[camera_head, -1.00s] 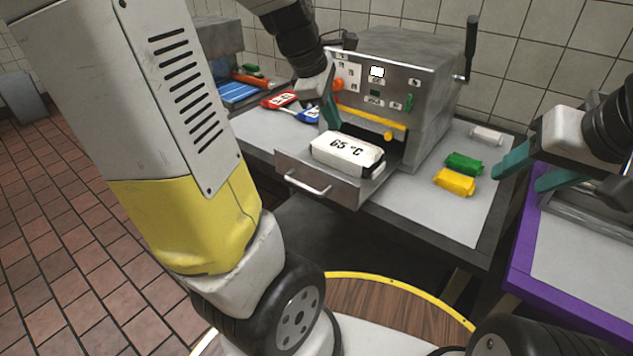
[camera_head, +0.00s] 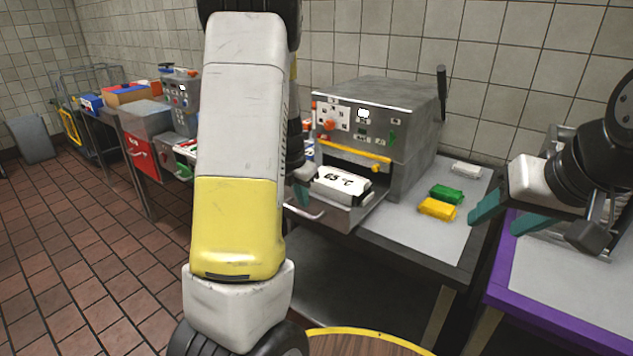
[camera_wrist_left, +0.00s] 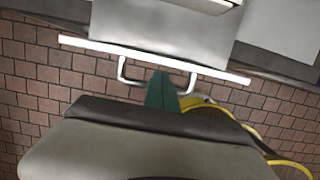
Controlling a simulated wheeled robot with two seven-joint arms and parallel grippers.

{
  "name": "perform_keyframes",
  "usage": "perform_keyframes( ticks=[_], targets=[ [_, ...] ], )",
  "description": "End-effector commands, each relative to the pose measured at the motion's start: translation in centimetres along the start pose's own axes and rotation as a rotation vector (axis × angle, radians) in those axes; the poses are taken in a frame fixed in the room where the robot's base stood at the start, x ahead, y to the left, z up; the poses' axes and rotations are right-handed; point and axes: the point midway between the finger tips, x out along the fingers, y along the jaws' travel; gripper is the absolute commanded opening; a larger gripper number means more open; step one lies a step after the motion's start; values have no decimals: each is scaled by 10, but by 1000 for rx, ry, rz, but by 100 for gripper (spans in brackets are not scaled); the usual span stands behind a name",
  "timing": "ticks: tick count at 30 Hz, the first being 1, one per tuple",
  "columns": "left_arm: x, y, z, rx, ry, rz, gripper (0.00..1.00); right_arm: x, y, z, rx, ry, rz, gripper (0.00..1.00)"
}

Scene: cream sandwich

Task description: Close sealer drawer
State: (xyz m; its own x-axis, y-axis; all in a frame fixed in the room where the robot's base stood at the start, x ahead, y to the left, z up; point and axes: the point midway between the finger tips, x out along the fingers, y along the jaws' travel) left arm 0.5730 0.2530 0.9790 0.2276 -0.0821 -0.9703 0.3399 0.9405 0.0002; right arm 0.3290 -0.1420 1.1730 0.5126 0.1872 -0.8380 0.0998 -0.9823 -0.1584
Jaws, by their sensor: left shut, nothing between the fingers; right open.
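The sealer (camera_head: 375,125) is a grey metal box with a control panel. Its drawer (camera_head: 335,221) is pulled out at the front, with a white "65 °C" package (camera_head: 341,186) lying in it. The drawer handle (camera_head: 303,212) is partly hidden by my left arm. It also shows in the left wrist view (camera_wrist_left: 122,72). My left gripper (camera_head: 301,194) is shut and empty, beside the drawer front. In the left wrist view its teal fingers (camera_wrist_left: 161,91) overlap the middle of the handle; contact cannot be told. My right gripper (camera_head: 494,222) is open and empty, right of the sealer table.
Green (camera_head: 446,194), yellow (camera_head: 437,209) and white (camera_head: 466,170) packs lie on the table right of the sealer. A purple-edged table (camera_head: 540,318) stands at the right. Red and grey machines (camera_head: 147,118) stand at the left. The tiled floor at the left is clear.

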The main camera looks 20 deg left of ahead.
Motion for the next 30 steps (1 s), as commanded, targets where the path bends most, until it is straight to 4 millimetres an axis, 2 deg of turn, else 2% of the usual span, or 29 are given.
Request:
perform_keyframes(
  ticks=[1, 6, 20, 25, 30],
  targets=[
    [8, 0, -1, -2, 3, -2, 0, 0, 0, 0, 0, 0, 0, 53],
    [23, 0, 0, 0, 1, -1, 0, 0, 0, 0, 0, 0, 0, 53],
    [26, 0, 1, 1, -1, 0, 0, 0, 0, 0, 0, 0, 0, 53],
    [29, -1, 12, 4, 0, -1, 0, 0, 0, 0, 0, 0, 0, 53],
    [35, -1, 37, 5, 0, 0, 0, 0, 0, 0, 0, 0, 0, 53]
  ],
)
